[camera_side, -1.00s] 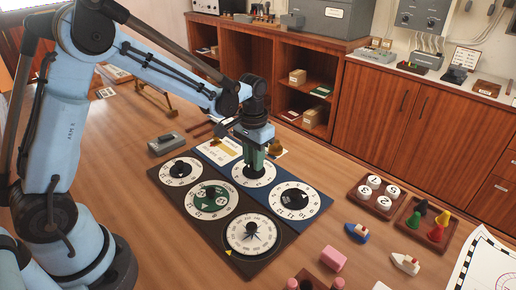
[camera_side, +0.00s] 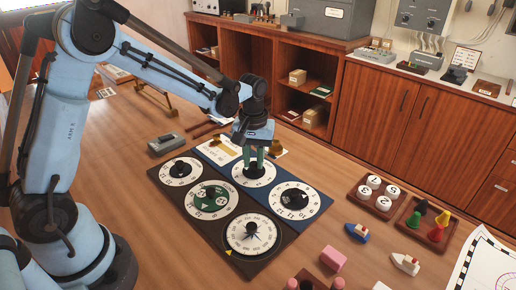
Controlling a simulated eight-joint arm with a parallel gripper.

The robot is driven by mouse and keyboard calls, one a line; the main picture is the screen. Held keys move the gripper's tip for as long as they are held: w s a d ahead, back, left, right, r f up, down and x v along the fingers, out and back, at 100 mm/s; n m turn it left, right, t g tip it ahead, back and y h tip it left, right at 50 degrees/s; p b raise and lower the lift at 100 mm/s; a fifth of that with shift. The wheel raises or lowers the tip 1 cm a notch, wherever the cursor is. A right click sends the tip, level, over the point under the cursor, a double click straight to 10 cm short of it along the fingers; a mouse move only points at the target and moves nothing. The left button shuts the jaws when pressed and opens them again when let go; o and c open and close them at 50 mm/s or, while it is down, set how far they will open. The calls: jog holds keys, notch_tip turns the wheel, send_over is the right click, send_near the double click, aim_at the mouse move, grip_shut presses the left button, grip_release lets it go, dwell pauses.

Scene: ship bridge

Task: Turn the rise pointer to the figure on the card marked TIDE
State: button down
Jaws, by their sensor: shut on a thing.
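My gripper (camera_side: 253,166) points down over the far middle dial (camera_side: 254,173) on the blue board, its green fingers shut on that dial's dark pointer knob, which they largely hide. A second white dial (camera_side: 296,200) with a dark pointer sits on the blue board to the right. A pale card (camera_side: 222,150) with a yellow patch lies behind the dials; its print is too small to read, so I cannot tell whether it is the TIDE card. Which dial is the rise dial is also too small to read.
A dark board beside the blue one carries a white dial (camera_side: 181,171), a green-centred dial (camera_side: 209,200) and a large white dial (camera_side: 251,234). A grey box (camera_side: 165,143) stands at the left. Trays of white counters (camera_side: 376,194) and coloured pawns (camera_side: 425,219) lie at the right.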

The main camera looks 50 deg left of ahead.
aim_at(251, 165)
jog(key=shift+n, duration=0.5)
jog(key=c, duration=0.9)
grip_release()
notch_tip(251, 165, up, 12)
jog(key=shift+r, duration=0.1)
jog(key=shift+s+d+f+m+t, duration=0.15)
jog(key=shift+s+m+t, duration=1.15)
jog(key=shift+s, duration=0.95)
jog(key=shift+s+d+f+m+t, duration=0.2)
jog(key=shift+s+m+t, duration=1.1)
jog(key=shift+s, duration=1)
jog(key=shift+s+d+f+m+t, duration=0.15)
jog(key=shift+s+m+t, duration=1.1)
jog(key=shift+s, duration=1)
